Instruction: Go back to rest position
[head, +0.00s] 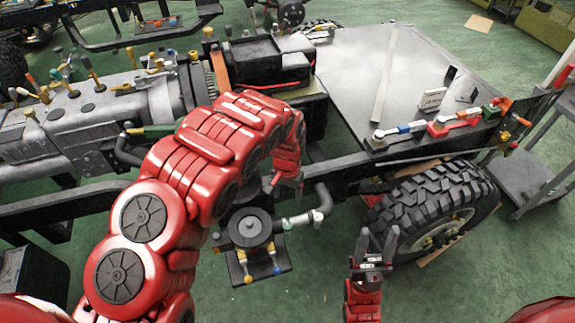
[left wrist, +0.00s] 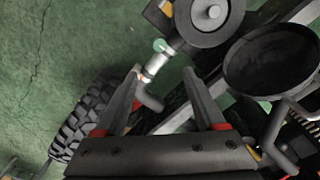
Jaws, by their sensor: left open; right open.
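My left arm reaches in from the left over the chassis. Its gripper (head: 287,190) points down above the frame, just above a grey bent pipe (head: 322,198). In the left wrist view the two fingers of my left gripper (left wrist: 162,72) are spread with nothing held. Behind the gap a silver pipe fitting (left wrist: 155,64) shows, apart from the fingers as far as I can tell. My right gripper (head: 378,236) is at the lower right of the head view, fingers up and apart, empty, in front of the big tyre (head: 440,205).
A pump-like unit (head: 250,228) with coloured knobs sits below my left gripper. An engine (head: 90,115) is at the left. A grey flat panel (head: 350,75) bears tools and small parts. Green floor (head: 330,270) lies open between the unit and my right gripper.

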